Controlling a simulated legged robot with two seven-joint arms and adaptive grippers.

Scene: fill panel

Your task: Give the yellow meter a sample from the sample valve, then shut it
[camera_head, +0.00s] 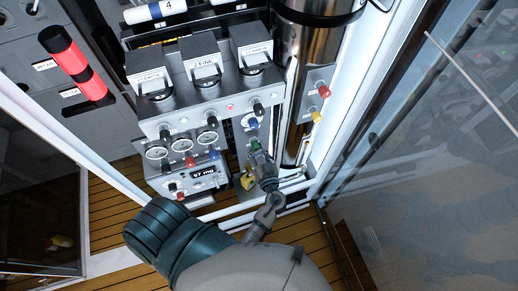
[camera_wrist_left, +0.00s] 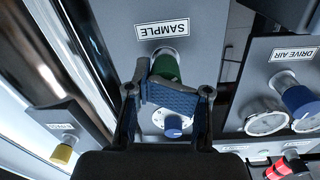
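The sample valve has a green handle (camera_wrist_left: 165,66) under a label reading SAMPLE in the left wrist view. My left gripper (camera_wrist_left: 170,95) has its blue finger pads drawn in around the lower part of this handle, hiding some of it. In the head view my left gripper (camera_head: 262,160) reaches down to the narrow panel right of the gauges. A small yellow object (camera_head: 248,181), perhaps the yellow meter, shows just left of and below the gripper; its details are too small to read. My right gripper is not in view.
A blue knob (camera_wrist_left: 173,123) with a round dial sits close to the fingers. A gauge box (camera_head: 183,147) stands to the left. A side panel with red and yellow knobs (camera_head: 320,90) and a steel cylinder (camera_head: 297,60) stand to the right. A glass pane closes the far right.

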